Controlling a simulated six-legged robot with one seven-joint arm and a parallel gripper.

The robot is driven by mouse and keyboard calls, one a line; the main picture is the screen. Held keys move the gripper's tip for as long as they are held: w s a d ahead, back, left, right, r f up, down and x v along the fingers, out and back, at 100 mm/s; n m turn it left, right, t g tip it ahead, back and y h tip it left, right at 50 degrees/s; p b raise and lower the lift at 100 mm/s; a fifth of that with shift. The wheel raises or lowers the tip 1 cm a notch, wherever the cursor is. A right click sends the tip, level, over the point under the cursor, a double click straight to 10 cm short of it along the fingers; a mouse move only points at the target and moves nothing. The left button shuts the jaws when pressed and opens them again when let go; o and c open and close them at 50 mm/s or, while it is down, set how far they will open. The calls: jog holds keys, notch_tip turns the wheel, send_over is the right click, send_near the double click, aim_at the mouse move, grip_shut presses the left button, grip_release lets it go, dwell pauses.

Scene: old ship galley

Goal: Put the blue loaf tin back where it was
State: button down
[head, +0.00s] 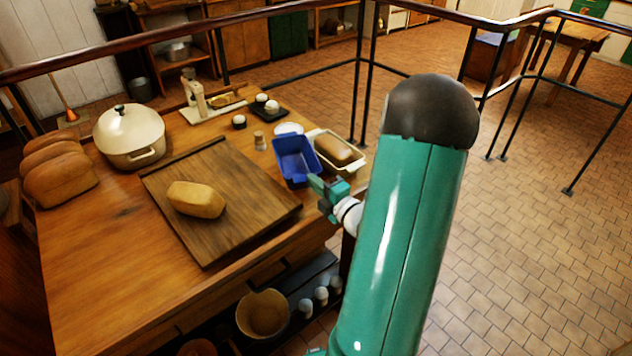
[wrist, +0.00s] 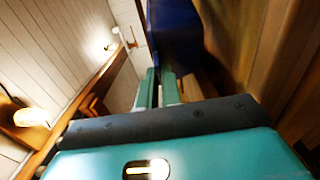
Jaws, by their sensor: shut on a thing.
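The blue loaf tin (head: 296,158) is at the right end of the wooden table, between the cutting board and a cream loaf tin. It looks empty in the head view. My gripper (head: 328,190) is at the tin's near right end, shut on its wall. In the wrist view the blue tin (wrist: 176,35) rises beyond the teal fingers (wrist: 160,85). I cannot tell whether the tin rests on the table or is slightly raised.
A cream tin with a loaf (head: 338,150) stands close on the right. A cutting board (head: 235,228) with a loaf (head: 196,199) lies left. A cream pot (head: 130,137) stands farther left.

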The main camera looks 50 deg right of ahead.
jog(key=shift+s+f, duration=0.1)
jog(key=shift+f, duration=0.05)
jog(key=c, duration=1.9)
grip_release()
jog(key=shift+f, duration=0.15)
jog(key=shift+c, duration=0.2)
jog(key=o, duration=0.4)
jog(key=shift+c, duration=0.2)
